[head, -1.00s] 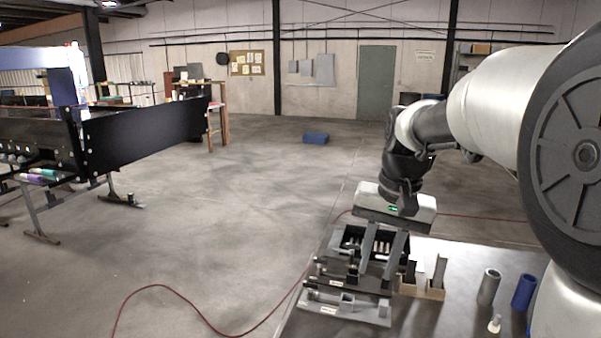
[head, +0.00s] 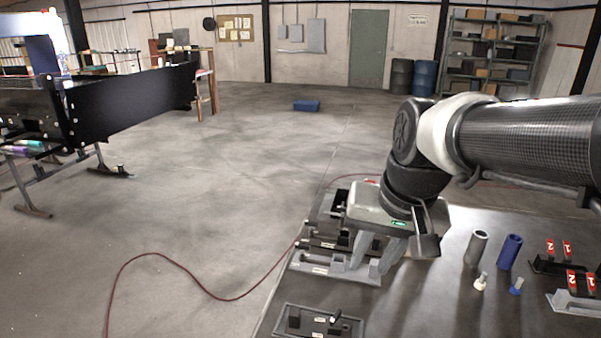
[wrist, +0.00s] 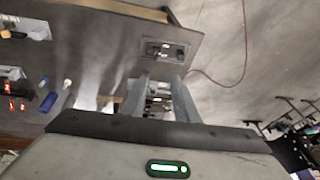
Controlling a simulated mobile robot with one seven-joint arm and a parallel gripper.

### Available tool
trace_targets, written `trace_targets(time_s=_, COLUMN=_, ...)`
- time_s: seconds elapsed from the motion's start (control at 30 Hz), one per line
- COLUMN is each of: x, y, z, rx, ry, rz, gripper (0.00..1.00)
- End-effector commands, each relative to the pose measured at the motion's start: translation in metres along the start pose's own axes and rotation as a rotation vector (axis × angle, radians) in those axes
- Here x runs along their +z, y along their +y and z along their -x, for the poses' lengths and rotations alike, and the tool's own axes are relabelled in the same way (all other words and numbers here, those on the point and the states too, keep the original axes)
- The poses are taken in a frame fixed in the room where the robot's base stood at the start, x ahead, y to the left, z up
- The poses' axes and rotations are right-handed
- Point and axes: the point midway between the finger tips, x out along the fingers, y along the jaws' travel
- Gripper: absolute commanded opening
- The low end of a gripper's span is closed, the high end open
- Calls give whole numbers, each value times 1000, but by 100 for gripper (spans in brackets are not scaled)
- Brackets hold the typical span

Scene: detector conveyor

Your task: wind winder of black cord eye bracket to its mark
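A grey plate (head: 318,321) with black fittings and a small light-tipped part lies at the bench's front edge in the head view. It also shows in the wrist view (wrist: 178,44), beyond my fingertips. It may carry the black cord eye bracket and its winder; the winder's mark is too small to read. My gripper (head: 371,265) hangs over the bench beside the grey fixtures, pointing down. In the wrist view its two fingers (wrist: 161,80) stand apart with nothing held between them. The plate is apart from the fingers.
Grey fixtures (head: 335,266) stand under and left of my gripper. A grey cylinder (head: 476,247) and a blue one (head: 510,252) stand to the right, with small plugs in front. Red numbered parts (head: 572,280) are farther right. A red cable (head: 205,290) crosses the floor.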

Motion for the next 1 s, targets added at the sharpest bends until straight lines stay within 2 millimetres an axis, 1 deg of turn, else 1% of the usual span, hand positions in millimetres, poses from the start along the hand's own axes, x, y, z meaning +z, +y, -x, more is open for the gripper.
trace_targets(time_s=0.03, x=-15, y=-4, z=-22, rx=7, ry=-44, rz=-44, gripper=27)
trace_targets(time_s=0.07, x=-24, y=-6, z=-32, rx=11, ry=-64, rz=-75, gripper=27)
trace_targets(time_s=0.1, x=-35, y=-9, z=-47, rx=19, ry=-91, rz=-116, gripper=27)
trace_targets(time_s=0.17, x=-50, y=-12, z=-72, rx=39, ry=-129, rz=-175, gripper=27)
trace_targets(time_s=0.2, x=-60, y=-14, z=-90, rx=54, ry=-152, rz=-212, gripper=27)
trace_targets(time_s=0.23, x=-66, y=-16, z=-103, rx=67, ry=-168, rz=-239, gripper=27)
trace_targets(time_s=0.27, x=-72, y=-17, z=-117, rx=81, ry=-182, rz=-264, gripper=27)
trace_targets(time_s=0.3, x=-79, y=-18, z=-134, rx=100, ry=-199, rz=-295, gripper=27)
trace_targets(time_s=0.4, x=-91, y=-20, z=-174, rx=146, ry=-230, rz=-359, gripper=27)
trace_targets(time_s=0.5, x=-97, y=-21, z=-201, rx=182, ry=-248, rz=-401, gripper=27)
trace_targets(time_s=0.6, x=-100, y=-21, z=-216, rx=202, ry=-256, rz=-424, gripper=27)
trace_targets(time_s=0.67, x=-101, y=-21, z=-221, rx=207, ry=-257, rz=-431, gripper=27)
trace_targets(time_s=0.83, x=-96, y=-18, z=-237, rx=210, ry=-261, rz=-433, gripper=27)
trace_targets(time_s=0.97, x=-88, y=-15, z=-261, rx=211, ry=-262, rz=-431, gripper=27)
trace_targets(time_s=1.0, x=-85, y=-14, z=-270, rx=211, ry=-262, rz=-432, gripper=27)
